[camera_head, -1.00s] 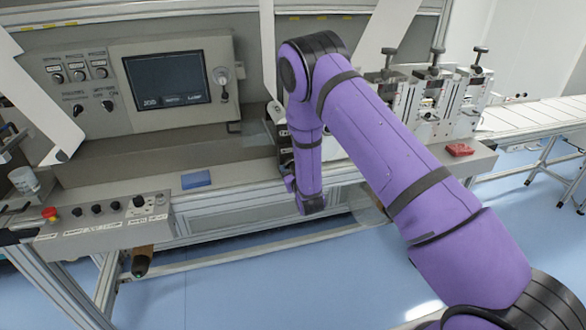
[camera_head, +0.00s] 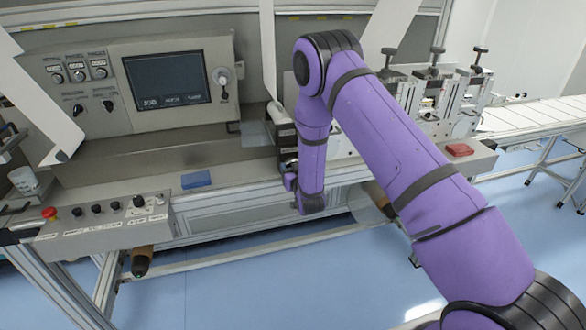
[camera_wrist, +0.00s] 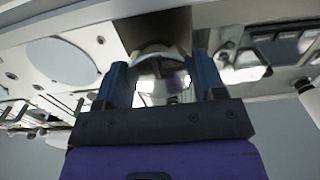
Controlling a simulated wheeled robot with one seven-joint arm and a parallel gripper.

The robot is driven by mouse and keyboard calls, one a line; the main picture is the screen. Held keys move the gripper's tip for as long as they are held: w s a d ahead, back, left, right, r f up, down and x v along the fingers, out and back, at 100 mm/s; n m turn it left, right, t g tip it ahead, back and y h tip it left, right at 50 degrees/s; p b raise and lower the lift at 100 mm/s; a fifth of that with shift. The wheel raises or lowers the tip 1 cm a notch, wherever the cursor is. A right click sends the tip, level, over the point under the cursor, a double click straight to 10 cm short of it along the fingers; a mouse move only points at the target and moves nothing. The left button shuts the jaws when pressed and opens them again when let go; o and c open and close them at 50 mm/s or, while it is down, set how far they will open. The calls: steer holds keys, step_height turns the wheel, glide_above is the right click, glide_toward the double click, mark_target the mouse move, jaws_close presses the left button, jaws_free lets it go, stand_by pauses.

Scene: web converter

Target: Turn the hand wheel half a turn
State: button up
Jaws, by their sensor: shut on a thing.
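In the wrist view my gripper (camera_wrist: 160,67) has its two blue fingers on either side of a shiny, rounded metal part (camera_wrist: 160,86), and is shut on it. This part is likely the hand wheel, but its full rim and any mark on it do not show. In the head view my purple arm reaches to the machine front, and its links hide the gripper and the wheel.
A control panel with a screen (camera_head: 166,78) stands at the left. A button box with a red stop button (camera_head: 49,212) is at the front left. A blue block (camera_head: 196,179) and a red block (camera_head: 459,149) lie on the ledge. A white conveyor (camera_head: 530,115) runs right.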

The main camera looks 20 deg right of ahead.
steer(key=o, duration=0.9)
steer(key=shift+s, duration=0.1)
steer(key=s, duration=1)
steer(key=shift+s, duration=0.35)
step_height(320, 180, up, 13)
steer(key=w+d+g, duration=0.1)
steer(key=w+g, duration=0.1)
steer(key=g, duration=0.1)
steer(key=s+d+r+g, duration=0.25)
steer(key=s+r, duration=0.35)
steer(key=r, duration=0.6)
steer(key=s+d+r+g, duration=0.1)
steer(key=s+r, duration=0.3)
steer(key=s, duration=0.7)
steer(key=s+d+r+g, duration=0.1)
steer(key=s+r+g, duration=0.3)
steer(key=s, duration=0.7)
steer(key=s+d+r+g, duration=0.1)
steer(key=s+r, duration=0.3)
steer(key=s, duration=0.7)
steer(key=shift+d+g, duration=0.2)
steer(key=shift+g, duration=0.45)
